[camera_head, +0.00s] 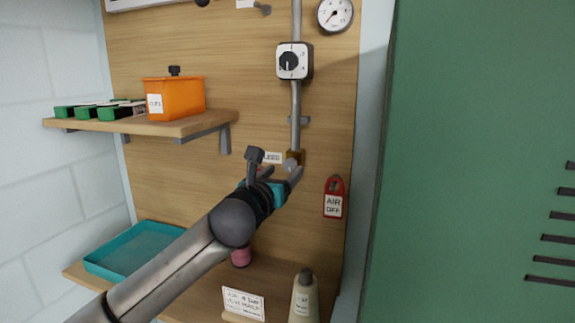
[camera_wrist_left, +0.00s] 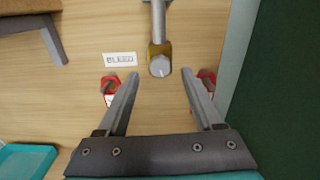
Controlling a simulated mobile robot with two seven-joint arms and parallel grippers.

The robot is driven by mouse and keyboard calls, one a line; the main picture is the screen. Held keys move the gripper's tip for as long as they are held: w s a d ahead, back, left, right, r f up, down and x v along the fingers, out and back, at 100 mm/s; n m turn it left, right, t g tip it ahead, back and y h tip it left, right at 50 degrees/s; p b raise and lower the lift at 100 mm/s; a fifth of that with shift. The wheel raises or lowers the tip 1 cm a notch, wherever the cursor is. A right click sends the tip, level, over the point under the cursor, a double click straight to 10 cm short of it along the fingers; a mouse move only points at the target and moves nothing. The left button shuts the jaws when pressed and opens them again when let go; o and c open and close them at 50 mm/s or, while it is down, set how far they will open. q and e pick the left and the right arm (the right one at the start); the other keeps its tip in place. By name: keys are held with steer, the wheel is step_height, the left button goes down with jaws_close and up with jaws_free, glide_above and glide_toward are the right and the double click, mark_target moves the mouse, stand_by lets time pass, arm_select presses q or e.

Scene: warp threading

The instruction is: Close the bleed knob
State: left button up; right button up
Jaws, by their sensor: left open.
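The bleed knob (camera_wrist_left: 160,66) is a small grey round knob with a light line on its face, set on a brass block at the lower end of a vertical pipe. It also shows in the head view (camera_head: 291,163), just beyond my fingertips. A white label reading BLEED (camera_wrist_left: 119,59) is on the board left of it. My left gripper (camera_wrist_left: 160,82) is open, its two fingers apart and empty. In the wrist view the knob lies between the finger lines, slightly beyond the tips. It also shows in the head view (camera_head: 282,172). I cannot tell if the fingers touch anything.
A red AIR OFF tag (camera_head: 334,198) hangs to the right. A dial box (camera_head: 294,61) and a gauge (camera_head: 334,14) are above. A shelf (camera_head: 180,124) holds an orange bin (camera_head: 175,98). A teal tray (camera_head: 140,243) and bottle (camera_head: 304,297) are below. A green cabinet (camera_head: 480,150) stands right.

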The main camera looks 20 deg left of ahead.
mark_target(289, 166)
arm_select(q)
steer(key=shift+w+p, duration=0.3)
steer(key=shift+w, duration=1.5)
jaws_close()
